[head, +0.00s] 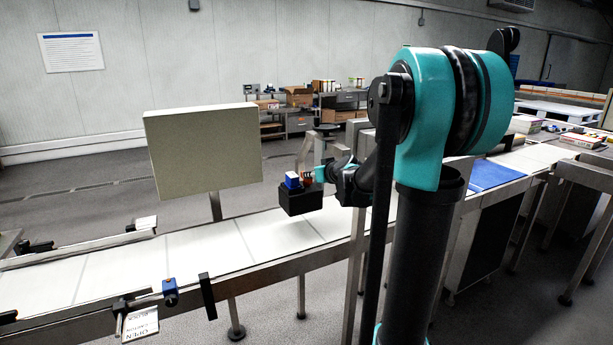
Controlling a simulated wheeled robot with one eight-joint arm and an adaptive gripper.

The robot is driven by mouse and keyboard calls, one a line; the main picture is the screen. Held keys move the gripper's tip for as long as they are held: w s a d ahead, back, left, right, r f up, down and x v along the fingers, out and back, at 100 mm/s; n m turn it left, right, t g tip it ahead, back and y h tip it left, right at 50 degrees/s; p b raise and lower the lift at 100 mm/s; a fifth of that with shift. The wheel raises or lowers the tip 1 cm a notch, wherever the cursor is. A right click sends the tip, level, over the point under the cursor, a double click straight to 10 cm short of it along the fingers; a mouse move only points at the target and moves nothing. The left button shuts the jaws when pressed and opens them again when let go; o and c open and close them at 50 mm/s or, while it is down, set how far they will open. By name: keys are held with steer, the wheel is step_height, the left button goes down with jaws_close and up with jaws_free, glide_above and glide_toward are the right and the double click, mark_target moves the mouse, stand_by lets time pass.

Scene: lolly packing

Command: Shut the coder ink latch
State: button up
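My gripper (318,174) is at the right side of the blue block, at the end of my teal and black arm. Its fingers are tiny and partly hidden, so I cannot tell whether they are open, or touching anything.
A large beige panel (204,150) on a post stands behind the conveyor (205,250). Metal frame posts (358,230) stand close to my arm. A blue sensor (170,293) and a tag reading "OPEN" (142,324) are at the near rail. A blue mat (492,175) lies at right.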

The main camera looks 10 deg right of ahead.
mark_target(306, 180)
steer(key=shift+x, duration=2.6)
jaws_close()
